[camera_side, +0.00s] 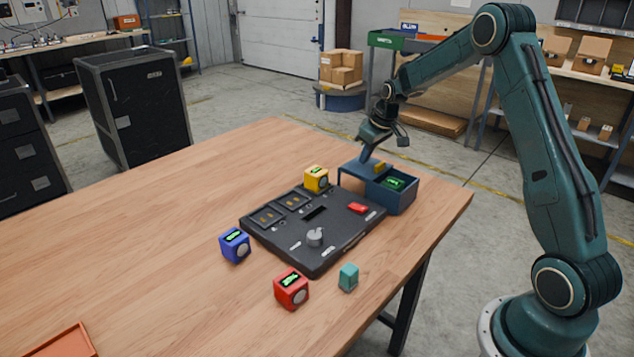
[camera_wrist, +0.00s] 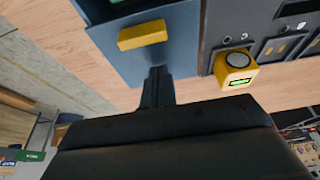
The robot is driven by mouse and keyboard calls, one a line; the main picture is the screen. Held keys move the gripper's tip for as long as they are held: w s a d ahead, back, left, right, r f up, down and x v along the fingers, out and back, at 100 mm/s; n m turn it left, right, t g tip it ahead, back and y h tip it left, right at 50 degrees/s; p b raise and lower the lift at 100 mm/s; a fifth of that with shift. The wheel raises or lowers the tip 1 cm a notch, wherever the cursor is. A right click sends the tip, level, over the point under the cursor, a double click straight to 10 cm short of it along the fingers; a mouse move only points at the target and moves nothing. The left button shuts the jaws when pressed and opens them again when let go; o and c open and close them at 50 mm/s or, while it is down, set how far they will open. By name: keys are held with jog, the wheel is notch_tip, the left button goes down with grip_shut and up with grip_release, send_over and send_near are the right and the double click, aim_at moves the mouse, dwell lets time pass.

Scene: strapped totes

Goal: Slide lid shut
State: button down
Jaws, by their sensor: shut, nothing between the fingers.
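A blue-grey box (camera_side: 402,200) stands at the far right corner of the table. Its flat blue-grey lid (camera_side: 352,170) covers the left part, and the right part is open. A yellow handle (camera_side: 379,167) sits on the lid; it also shows in the wrist view (camera_wrist: 142,35). A dark block with a green display (camera_side: 394,183) lies inside the open part. My gripper (camera_side: 364,158) is shut and empty, pointing down by the lid, on the handle's left. In the wrist view its fingertips (camera_wrist: 157,72) show just below the handle, apart from it. Whether they touch the lid, I cannot tell.
A dark panel (camera_side: 285,238) with a knob and a red button lies beside the box. A yellow cube (camera_side: 316,179) stands at its far edge, close to the box. Blue (camera_side: 235,245), red (camera_side: 291,289) and teal (camera_side: 348,277) blocks stand around it.

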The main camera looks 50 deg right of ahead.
aim_at(371, 168)
jog(key=shift+s, duration=1.6)
jog(key=shift+s, duration=0.1)
jog(key=s, duration=0.9)
jog(key=shift+s, duration=0.25)
jog(key=shift+f, duration=0.1)
